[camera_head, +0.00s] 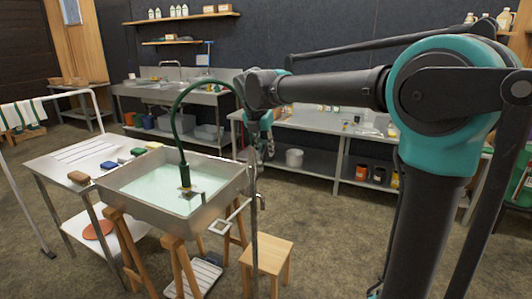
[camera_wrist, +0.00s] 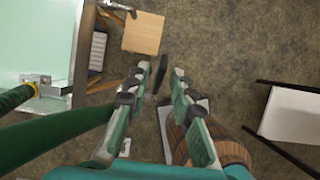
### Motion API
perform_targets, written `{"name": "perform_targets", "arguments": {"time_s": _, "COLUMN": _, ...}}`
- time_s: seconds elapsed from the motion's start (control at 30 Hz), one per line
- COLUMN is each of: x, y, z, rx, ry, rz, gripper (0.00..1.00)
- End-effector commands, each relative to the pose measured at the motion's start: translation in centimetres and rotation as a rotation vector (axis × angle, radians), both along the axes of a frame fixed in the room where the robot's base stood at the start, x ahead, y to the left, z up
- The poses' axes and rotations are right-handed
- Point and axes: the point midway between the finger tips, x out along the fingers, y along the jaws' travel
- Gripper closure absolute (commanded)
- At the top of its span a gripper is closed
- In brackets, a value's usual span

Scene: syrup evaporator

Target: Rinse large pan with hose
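The large pan (camera_head: 128,199) is a shallow grey metal tray on a wooden stand, with pale green liquid or a pale green floor inside. Its edge (camera_wrist: 84,45) shows at the left of the wrist view. A dark green hose (camera_head: 183,105) arches over the pan. Its lower end meets a metal fitting (camera_head: 188,190) inside the pan, also visible in the wrist view (camera_wrist: 45,85). My gripper (camera_wrist: 162,69) points down, fingers apart, beside the pan's right side; nothing is visibly held. The hose passes close to the left finger in the wrist view; contact is unclear.
A wooden stool (camera_head: 267,256) stands right of the pan. A dark upright post (camera_head: 254,215) stands between pan and stool. A metal table (camera_head: 62,167) with coloured blocks adjoins the pan's left. In the wrist view, a wooden barrel (camera_wrist: 228,152) lies below my gripper.

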Motion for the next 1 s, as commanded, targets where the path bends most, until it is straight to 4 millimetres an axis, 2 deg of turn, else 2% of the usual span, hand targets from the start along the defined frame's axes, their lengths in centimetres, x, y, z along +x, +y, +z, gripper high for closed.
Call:
{"name": "perform_targets", "arguments": {"time_s": 0.2, "x": 0.7, "y": -0.1, "z": -1.7, "rx": 0.002, "ry": 0.000, "rz": 0.001, "gripper": 0.72}}
{"name": "perform_targets", "arguments": {"time_s": 0.5, "x": 0.7, "y": -0.1, "z": -1.9, "rx": 0.002, "ry": 0.000, "rz": 0.001, "gripper": 0.72}}
{"name": "perform_targets", "arguments": {"time_s": 0.7, "x": 0.7, "y": -0.1, "z": -1.8, "rx": 0.002, "ry": 0.000, "rz": 0.001, "gripper": 0.99}}
{"name": "perform_targets", "arguments": {"time_s": 1.0, "x": 0.7, "y": -0.2, "z": -1.8, "rx": 0.002, "ry": -0.001, "rz": 0.001, "gripper": 1.00}}
